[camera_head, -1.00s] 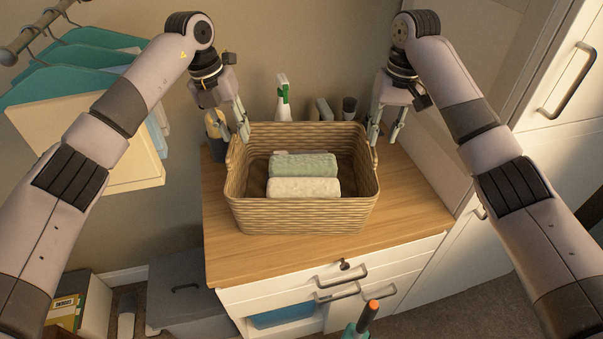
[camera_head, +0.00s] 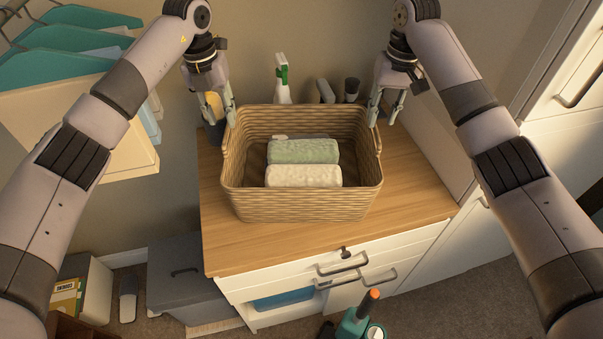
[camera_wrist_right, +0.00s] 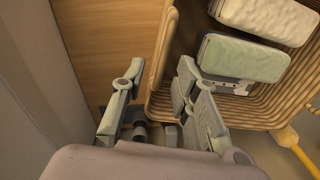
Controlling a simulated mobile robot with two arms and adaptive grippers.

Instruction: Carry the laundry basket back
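The woven tan laundry basket (camera_head: 300,205) stands upright on the wooden counter top (camera_head: 250,248). A green rolled towel (camera_head: 303,151) and a cream one (camera_head: 303,176) lie inside it. My left gripper (camera_head: 217,118) is open at the basket's back left corner. My right gripper (camera_head: 383,116) is open at the back right corner. In the right wrist view, the right gripper's fingers (camera_wrist_right: 155,95) are spread, one over the counter and one overlapping the basket's rim (camera_wrist_right: 160,70). I cannot tell whether either gripper touches the basket.
A spray bottle (camera_head: 283,80) and a dark-topped bottle (camera_head: 351,90) stand behind the basket. Teal hangers (camera_head: 60,65) with clothes hang at left; a tall white cabinet (camera_head: 570,135) stands at right. Bare counter lies in front of the basket. A grey box (camera_head: 180,285) is on the floor.

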